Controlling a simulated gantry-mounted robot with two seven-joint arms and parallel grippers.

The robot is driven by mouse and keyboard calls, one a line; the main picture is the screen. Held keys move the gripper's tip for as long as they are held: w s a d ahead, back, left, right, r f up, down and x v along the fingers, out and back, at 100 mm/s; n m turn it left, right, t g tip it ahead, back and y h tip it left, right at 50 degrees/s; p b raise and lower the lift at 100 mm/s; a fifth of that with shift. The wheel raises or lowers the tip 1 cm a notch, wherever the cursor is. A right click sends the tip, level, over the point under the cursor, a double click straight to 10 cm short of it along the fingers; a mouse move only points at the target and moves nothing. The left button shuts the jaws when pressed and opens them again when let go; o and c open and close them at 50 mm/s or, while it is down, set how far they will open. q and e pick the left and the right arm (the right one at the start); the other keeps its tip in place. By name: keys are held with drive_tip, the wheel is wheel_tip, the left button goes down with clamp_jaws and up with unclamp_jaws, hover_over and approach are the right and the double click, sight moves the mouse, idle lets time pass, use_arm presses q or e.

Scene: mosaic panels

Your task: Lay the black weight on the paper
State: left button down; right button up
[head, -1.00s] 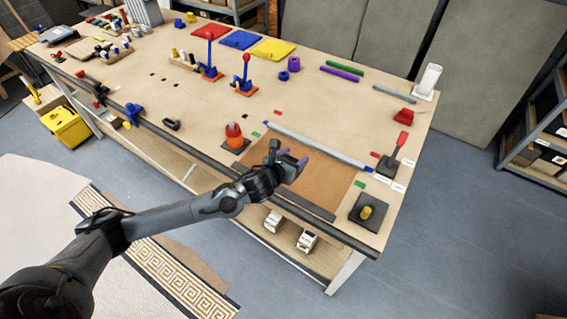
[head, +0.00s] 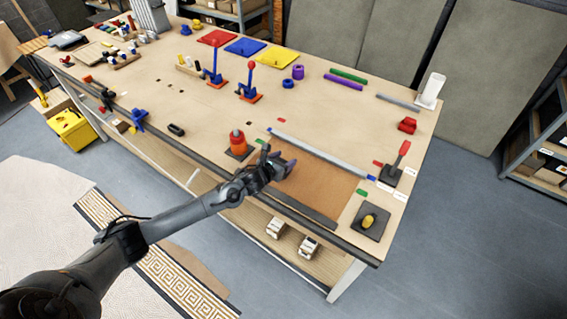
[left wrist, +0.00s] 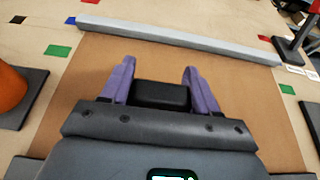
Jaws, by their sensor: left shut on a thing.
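The brown paper (head: 325,185) lies flat near the front right of the bench; it fills much of the left wrist view (left wrist: 235,105). My left gripper (head: 284,168) is over the paper's left part in the head view. In the left wrist view its two purple fingers (left wrist: 158,84) are shut on the black weight (left wrist: 160,96), a dark block between them. The weight is hidden by the gripper in the head view. I cannot tell whether it touches the paper. My right gripper is not in view.
A grey bar (head: 320,153) lies along the paper's far edge and a dark strip (head: 305,210) along its near edge. An orange cone (head: 238,142) stands left of the paper. A red-handled stand (head: 393,170) and a yellow-knobbed dark plate (head: 369,221) are to the right.

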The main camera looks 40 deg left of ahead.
use_arm(q)
drive_tip(key=shift+f, duration=0.8)
drive_tip(key=shift+f, duration=0.15)
drive_tip(key=c, duration=0.7)
unclamp_jaws()
drive_tip(key=shift+f, duration=0.25)
drive_tip(key=shift+c, duration=0.2)
drive_tip(key=o, duration=0.5)
drive_tip(key=shift+r, duration=0.1)
drive_tip(key=shift+c, duration=0.2)
drive_tip(key=shift+r, duration=0.1)
